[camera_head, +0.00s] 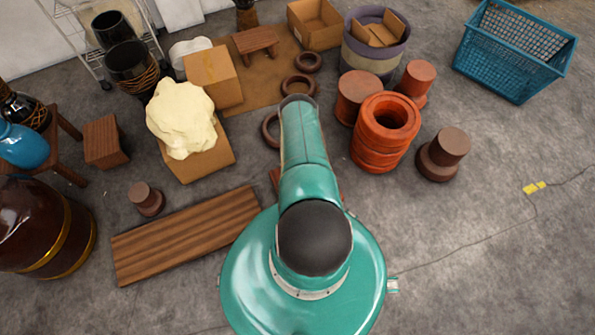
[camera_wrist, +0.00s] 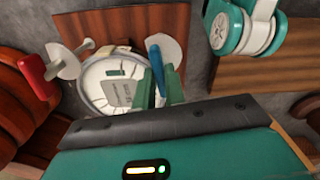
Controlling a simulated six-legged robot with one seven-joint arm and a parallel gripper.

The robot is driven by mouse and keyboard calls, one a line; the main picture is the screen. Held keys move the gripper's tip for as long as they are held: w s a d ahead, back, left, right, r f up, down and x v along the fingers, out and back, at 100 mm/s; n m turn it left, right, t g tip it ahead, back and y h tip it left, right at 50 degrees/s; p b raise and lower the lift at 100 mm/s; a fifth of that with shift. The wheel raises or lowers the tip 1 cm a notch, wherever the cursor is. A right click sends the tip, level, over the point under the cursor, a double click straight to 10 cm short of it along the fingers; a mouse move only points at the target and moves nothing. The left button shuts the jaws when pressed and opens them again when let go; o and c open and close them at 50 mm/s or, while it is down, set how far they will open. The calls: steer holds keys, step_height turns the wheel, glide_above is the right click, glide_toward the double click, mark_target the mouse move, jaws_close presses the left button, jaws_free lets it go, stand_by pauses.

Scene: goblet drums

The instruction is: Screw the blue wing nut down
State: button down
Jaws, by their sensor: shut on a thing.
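In the wrist view the blue wing nut (camera_wrist: 157,62) shows as a narrow upright blue piece over the right part of a round pale drum face (camera_wrist: 104,80). My gripper (camera_wrist: 158,84) has its green fingers on either side of the blue wing nut and is shut on it. A pale disc (camera_wrist: 171,50) shows just behind the wing nut. The thread under the wing nut is hidden, so I cannot tell how far down it sits. In the head view my own arm covers the gripper and the wing nut.
A red piece (camera_wrist: 32,76) with a pale disc and rod stands left of the drum face. A brown wooden board (camera_wrist: 130,22) lies behind it. Orange stacked rings (camera_head: 387,132), a wooden plank (camera_head: 185,233) and a blue crate (camera_head: 515,48) surround me. Floor at right is mostly clear.

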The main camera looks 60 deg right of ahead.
steer(key=m, duration=0.5)
steer(key=shift+m, duration=0.3)
steer(key=m, duration=0.5)
steer(key=shift+m, duration=0.3)
steer(key=m, duration=1)
steer(key=shift+m, duration=0.4)
steer(key=c, duration=1.5)
jaws_free()
steer(key=shift+o, duration=0.2)
